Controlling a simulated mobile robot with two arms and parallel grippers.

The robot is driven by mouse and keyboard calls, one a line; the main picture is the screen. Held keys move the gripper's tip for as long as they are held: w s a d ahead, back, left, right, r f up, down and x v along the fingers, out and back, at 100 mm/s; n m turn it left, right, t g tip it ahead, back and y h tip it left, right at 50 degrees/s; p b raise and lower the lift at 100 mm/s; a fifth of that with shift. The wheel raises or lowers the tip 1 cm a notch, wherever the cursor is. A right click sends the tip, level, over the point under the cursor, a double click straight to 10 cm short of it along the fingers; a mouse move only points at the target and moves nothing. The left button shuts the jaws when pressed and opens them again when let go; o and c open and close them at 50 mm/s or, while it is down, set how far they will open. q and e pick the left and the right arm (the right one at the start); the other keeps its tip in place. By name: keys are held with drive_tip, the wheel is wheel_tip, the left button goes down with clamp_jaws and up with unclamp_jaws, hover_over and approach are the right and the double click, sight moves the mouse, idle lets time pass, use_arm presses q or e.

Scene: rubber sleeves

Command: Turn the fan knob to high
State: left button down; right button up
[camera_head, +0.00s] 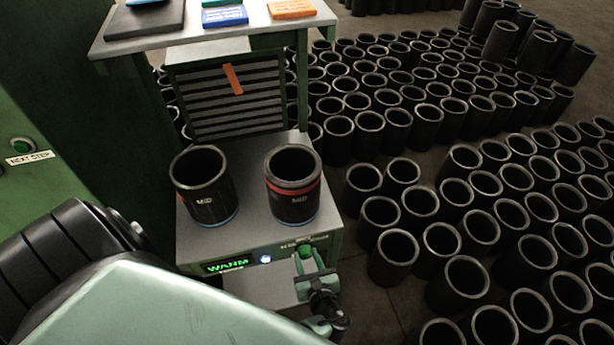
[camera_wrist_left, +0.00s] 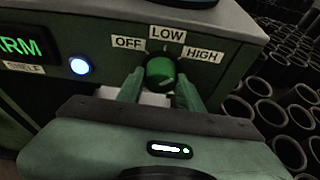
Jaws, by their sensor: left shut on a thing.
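The green fan knob (camera_wrist_left: 160,71) sits on the front panel under the labels OFF (camera_wrist_left: 128,42), LOW (camera_wrist_left: 167,34) and HIGH (camera_wrist_left: 203,55). A small light mark shows at its top, close to LOW; I cannot tell its exact setting. My left gripper (camera_wrist_left: 161,88) has one finger on each side of the knob and is shut on it. In the head view, the left gripper (camera_head: 310,263) is at the right part of the panel front, by the green knob (camera_head: 304,250). My right gripper is not in view.
A lit green WARM display (camera_head: 228,266) and a round light (camera_head: 265,259) are left of the knob. Two black sleeves (camera_head: 204,186) (camera_head: 293,188) stand on the grey top. Behind is a slatted vent (camera_head: 228,98) with an orange strip (camera_head: 233,79). Many sleeves (camera_head: 397,252) crowd the floor to the right.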

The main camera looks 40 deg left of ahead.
use_arm(q)
drive_tip(key=c, duration=0.9)
unclamp_jaws()
drive_tip(key=v, duration=0.7)
drive_tip(key=shift+s+d+r+b, duration=0.2)
drive_tip(key=shift+b, duration=0.15)
